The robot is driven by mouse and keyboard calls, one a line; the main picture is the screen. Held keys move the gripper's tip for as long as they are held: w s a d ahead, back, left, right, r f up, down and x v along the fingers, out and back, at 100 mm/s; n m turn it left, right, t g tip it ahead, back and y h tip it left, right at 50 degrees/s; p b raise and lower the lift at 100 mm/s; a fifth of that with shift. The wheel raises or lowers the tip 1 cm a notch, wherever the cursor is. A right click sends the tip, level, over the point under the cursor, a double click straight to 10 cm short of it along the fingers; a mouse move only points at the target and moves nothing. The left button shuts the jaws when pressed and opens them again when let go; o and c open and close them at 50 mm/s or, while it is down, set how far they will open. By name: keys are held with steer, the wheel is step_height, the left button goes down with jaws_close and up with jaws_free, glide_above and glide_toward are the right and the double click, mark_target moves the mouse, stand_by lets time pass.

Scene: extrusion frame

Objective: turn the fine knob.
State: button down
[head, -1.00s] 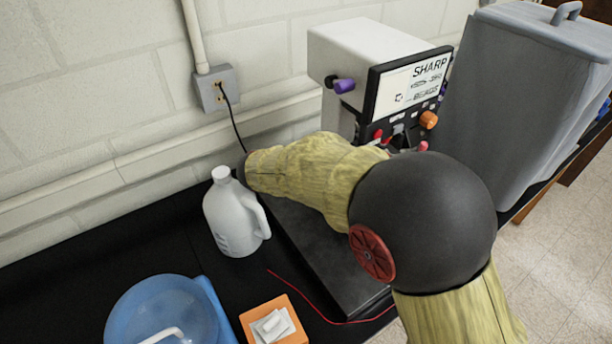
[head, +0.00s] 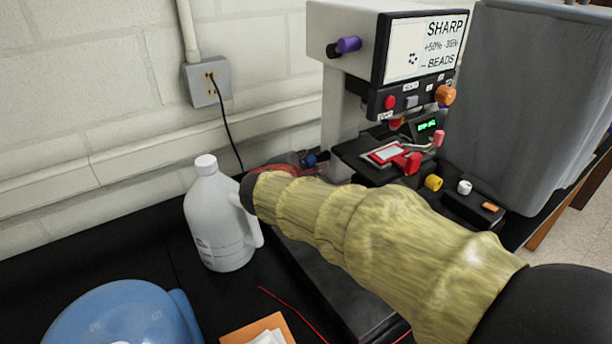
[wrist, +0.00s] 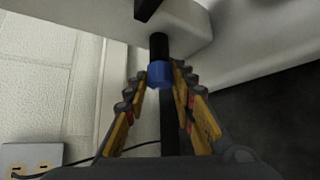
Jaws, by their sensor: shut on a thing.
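A blue knob (wrist: 160,74) on a short black shaft sticks out from the side of a pale machine body (wrist: 188,22) in the wrist view. The fingertips of my gripper (wrist: 159,80) lie on both sides of the knob and are shut on it. In the head view the blue knob (head: 316,160) shows low on the left side of the machine (head: 345,100), and my gripper (head: 290,163) reaches it, partly hidden behind my arm's yellow sleeve. No label on the knob can be read, and its turn angle cannot be told.
A purple knob (head: 347,45) sits higher on the machine. A white jug (head: 220,225) stands close left of my arm. A grey bin (head: 530,100) is at the right. A blue container (head: 120,315) and orange pad (head: 262,330) lie in front. A wall outlet (head: 207,84) has a black cord.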

steer(key=shift+b, duration=0.55)
steer(key=c, duration=1.5)
jaws_free()
steer(key=v, duration=1.2)
steer(key=shift+f, duration=0.2)
steer(key=shift+s, duration=0.1)
